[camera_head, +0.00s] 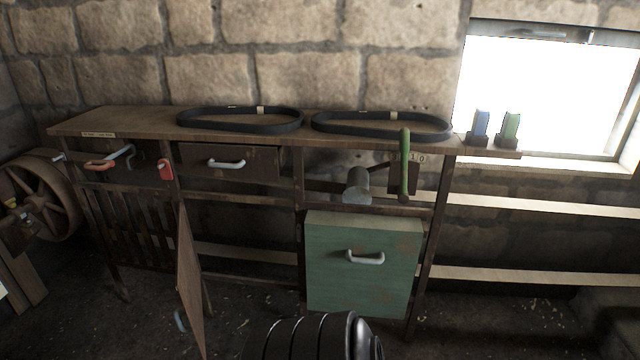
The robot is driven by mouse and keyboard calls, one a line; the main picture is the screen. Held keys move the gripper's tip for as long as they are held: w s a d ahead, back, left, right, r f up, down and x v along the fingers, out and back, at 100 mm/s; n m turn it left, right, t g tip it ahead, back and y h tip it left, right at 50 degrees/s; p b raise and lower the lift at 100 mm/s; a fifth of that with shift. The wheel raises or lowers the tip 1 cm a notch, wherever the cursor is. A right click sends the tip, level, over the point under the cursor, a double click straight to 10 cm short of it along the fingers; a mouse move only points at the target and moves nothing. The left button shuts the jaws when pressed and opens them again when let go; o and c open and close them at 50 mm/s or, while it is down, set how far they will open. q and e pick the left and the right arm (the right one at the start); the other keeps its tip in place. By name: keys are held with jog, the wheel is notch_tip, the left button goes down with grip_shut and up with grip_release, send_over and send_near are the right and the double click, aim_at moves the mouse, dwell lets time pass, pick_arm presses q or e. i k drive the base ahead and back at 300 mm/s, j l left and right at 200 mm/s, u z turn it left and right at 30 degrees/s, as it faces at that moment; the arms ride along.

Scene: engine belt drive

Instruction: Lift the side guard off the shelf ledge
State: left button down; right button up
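A green panel with worn edges and a pale handle (365,258) stands upright at the lower right of the workbench. It is the likeliest side guard (340,285), though no label confirms this. Its top edge is just below the bench's middle rail, and I cannot tell exactly what bears its weight. The shelf ledge may be the thin rail (420,209) just above it. Neither of my grippers is in view; only a black ribbed part of my own arm shows at the bottom centre.
Two black belts lie on the bench top (145,122). A green-handled lever (404,165) and a grey cylinder (357,185) are above the panel. A brown door (188,275) hangs open to its left. Blue (481,123) and green (511,126) items stand by the window.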

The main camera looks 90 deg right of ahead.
aim_at(359, 273)
jog(key=z, duration=3.05)
